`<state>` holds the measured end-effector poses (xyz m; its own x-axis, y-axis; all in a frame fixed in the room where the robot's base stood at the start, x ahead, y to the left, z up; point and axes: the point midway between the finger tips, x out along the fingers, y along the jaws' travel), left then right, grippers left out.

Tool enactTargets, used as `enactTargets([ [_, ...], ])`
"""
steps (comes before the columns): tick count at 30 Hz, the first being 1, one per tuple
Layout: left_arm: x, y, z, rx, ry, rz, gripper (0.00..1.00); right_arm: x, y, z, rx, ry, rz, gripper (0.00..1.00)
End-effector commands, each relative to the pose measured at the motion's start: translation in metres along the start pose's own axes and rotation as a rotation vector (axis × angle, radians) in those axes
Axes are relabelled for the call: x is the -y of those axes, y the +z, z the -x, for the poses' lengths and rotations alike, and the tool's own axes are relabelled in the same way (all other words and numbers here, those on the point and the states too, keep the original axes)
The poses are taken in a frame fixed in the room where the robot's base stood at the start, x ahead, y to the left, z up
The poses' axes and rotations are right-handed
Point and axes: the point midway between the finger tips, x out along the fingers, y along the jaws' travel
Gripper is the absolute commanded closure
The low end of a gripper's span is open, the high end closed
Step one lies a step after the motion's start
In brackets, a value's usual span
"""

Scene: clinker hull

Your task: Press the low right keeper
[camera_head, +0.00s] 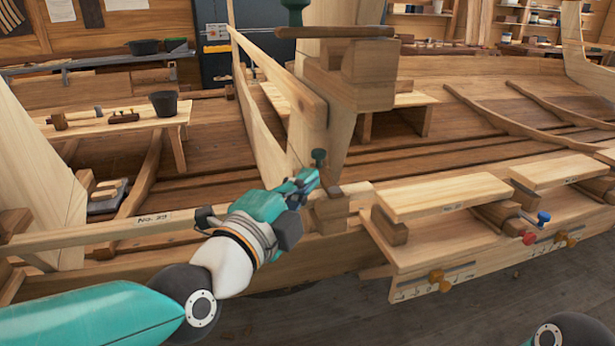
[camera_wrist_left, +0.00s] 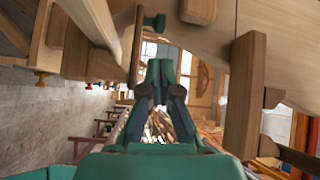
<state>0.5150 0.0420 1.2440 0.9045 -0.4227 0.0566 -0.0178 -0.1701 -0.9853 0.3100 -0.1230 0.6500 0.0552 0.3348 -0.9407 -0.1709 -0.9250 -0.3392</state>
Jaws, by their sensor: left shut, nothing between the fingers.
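My left gripper (camera_head: 310,176) is shut and empty, its teal fingers beside the lower part of the pale upright post (camera_head: 312,130). A small dark-green knob (camera_head: 318,157), which may be the low right keeper, stands just above the fingertips. I cannot tell whether they touch it in the head view. In the left wrist view the closed fingertips (camera_wrist_left: 160,72) show a gap below a green knob (camera_wrist_left: 155,22) beside a thin wooden bar (camera_wrist_left: 137,48). My right gripper is out of view.
A pale batten marked No. 29 (camera_head: 155,221) runs along the near edge under my left wrist. Pale boards (camera_head: 445,196) on blocks, with coloured knobs, stand to the right. A larger green knob (camera_head: 294,8) is above a dark bar (camera_head: 335,32).

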Motion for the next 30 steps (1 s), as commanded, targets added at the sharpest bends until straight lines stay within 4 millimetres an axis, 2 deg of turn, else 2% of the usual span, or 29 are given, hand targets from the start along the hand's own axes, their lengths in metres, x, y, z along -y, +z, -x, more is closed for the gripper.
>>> enactTargets([
  [6,0.001,0.0,-0.039,0.0,0.003,0.001,1.0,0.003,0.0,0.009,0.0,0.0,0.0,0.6],
  [13,0.001,-0.001,-0.072,-0.001,0.002,0.001,1.0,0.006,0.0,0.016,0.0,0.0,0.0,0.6],
  [18,0.0,-0.001,-0.081,-0.002,0.0,0.001,1.0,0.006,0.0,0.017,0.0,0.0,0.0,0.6],
  [30,0.0,-0.002,-0.082,-0.002,0.0,0.001,1.0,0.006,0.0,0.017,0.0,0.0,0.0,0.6],
])
